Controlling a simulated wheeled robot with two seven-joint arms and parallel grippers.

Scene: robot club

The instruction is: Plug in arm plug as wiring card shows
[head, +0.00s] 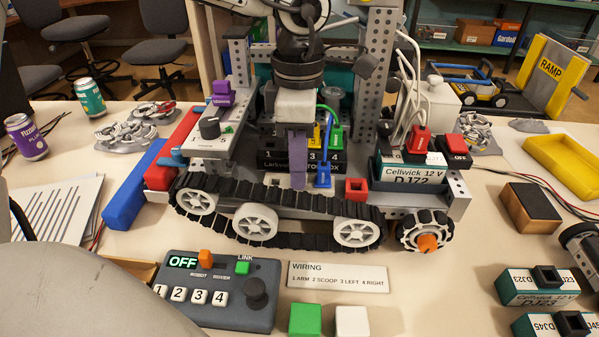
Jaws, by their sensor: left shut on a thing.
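My left gripper (298,128) points down over the middle of the rover and is shut on a purple plug piece (297,160). That piece hangs upright in front of the dark controller box (272,160), whose 3 and 4 markings show beside it; the lower-numbered places are hidden. I cannot tell whether the plug touches a socket. A yellow plug (316,138) and a green plug (336,135) stand above the 3 and 4. A blue plug (322,176) is lower, in front of the box. The wiring card (338,283) reads 1 ARM, 2 SCOOP, 3 LEFT, 4 RIGHT. My right gripper is out of view.
A tracked rover (277,210) surrounds the box. A battery (420,176) with red connectors sits at its right. A remote (217,290) showing OFF lies in front. Spare batteries (540,286) lie at right.

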